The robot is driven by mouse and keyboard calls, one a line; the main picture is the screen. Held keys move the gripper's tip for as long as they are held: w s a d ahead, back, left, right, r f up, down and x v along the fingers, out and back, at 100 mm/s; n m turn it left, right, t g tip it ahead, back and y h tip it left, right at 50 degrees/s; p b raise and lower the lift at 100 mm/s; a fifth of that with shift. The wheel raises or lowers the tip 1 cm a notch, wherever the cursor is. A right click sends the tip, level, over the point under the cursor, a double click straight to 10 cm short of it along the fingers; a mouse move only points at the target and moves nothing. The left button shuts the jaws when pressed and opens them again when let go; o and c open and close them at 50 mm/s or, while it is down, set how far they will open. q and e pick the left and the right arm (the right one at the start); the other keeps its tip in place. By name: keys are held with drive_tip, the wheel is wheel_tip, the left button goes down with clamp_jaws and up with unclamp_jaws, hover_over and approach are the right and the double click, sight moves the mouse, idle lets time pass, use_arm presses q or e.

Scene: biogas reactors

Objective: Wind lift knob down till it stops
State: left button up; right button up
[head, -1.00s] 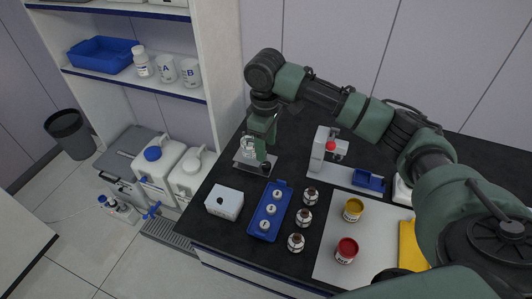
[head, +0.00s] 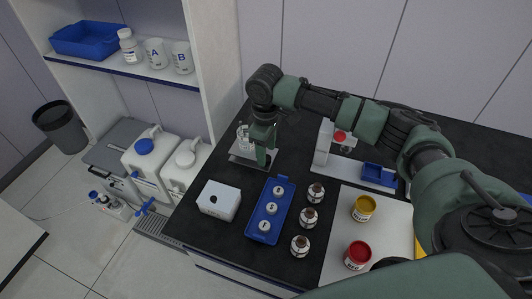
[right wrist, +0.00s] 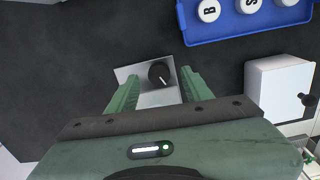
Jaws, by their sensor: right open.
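A black round knob (right wrist: 160,73) with a white pointer line sits on a pale metal plate (right wrist: 124,73) in the right wrist view. My right gripper (right wrist: 159,77) is open, with one finger on each side of the knob; I cannot tell whether either finger touches it. In the head view my right gripper (head: 262,158) points down over the small metal stand (head: 240,158). A clear glass vessel (head: 243,138) shows behind it. The knob is hidden there by the gripper. My left gripper is not in view.
A white box (head: 218,201) and a blue tray (head: 269,213) with white-capped vials stand in front of the stand. Several brown bottles (head: 308,218) are right of the tray. A white device (head: 324,143) with a red knob stands to the right. Black bench around the stand is bare.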

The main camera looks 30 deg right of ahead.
drive_tip(key=shift+w+f, duration=0.15)
drive_tip(key=shift+f, duration=1.05)
drive_tip(key=shift+r, duration=0.1)
drive_tip(key=shift+c, duration=0.5)
clamp_jaws()
drive_tip(key=n+p, duration=0.1)
drive_tip(key=p, duration=0.1)
drive_tip(key=shift+r+n+p, duration=0.2)
drive_tip(key=shift+n+p, duration=0.2)
drive_tip(key=shift+n, duration=0.3)
drive_tip(key=shift+f+n, duration=0.25)
drive_tip(key=shift+n, duration=0.05)
